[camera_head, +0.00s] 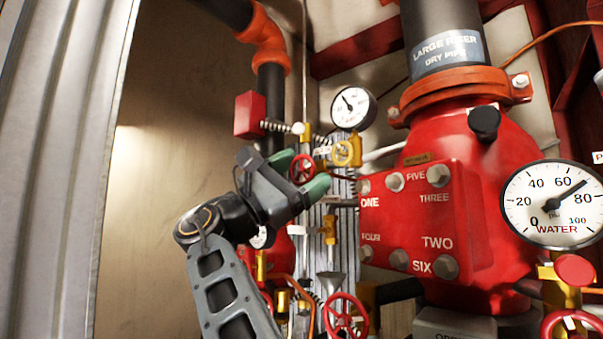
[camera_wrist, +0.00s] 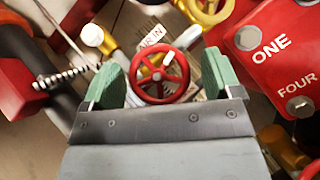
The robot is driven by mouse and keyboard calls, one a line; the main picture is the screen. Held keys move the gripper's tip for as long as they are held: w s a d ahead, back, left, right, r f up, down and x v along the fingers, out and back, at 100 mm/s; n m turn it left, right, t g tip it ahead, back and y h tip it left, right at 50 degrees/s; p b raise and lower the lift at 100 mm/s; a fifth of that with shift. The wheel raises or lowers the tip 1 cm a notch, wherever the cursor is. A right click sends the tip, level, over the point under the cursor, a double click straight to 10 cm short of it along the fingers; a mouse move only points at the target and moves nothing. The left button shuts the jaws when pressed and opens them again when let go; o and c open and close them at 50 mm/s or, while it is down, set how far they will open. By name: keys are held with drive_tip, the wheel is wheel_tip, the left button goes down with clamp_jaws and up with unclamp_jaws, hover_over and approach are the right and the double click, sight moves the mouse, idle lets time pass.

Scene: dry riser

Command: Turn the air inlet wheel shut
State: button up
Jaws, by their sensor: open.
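The air inlet wheel is a small red spoked handwheel (camera_wrist: 152,89) with a tag reading "AIR IN" (camera_wrist: 151,37) beside it in the wrist view. In the head view the red wheel (camera_head: 302,169) shows at the fingertips of my gripper (camera_head: 302,172). My gripper also shows in the wrist view (camera_wrist: 162,76); its two green-padded fingers are open, one to each side of the wheel. The wheel's rim lies between the pads, with a small gap on the left.
The red valve body (camera_head: 415,215) with numbered bolts stands close on the right. Another red wheel (camera_head: 344,316) is lower down. A bare panel (camera_head: 180,110) lies to the left.

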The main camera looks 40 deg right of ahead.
drive_tip(key=b+v, duration=0.2)
drive_tip(key=v, duration=0.5)
drive_tip(key=shift+a+b, duration=0.15)
drive_tip(key=shift+b, duration=0.15)
drive_tip(key=shift+f, duration=0.15)
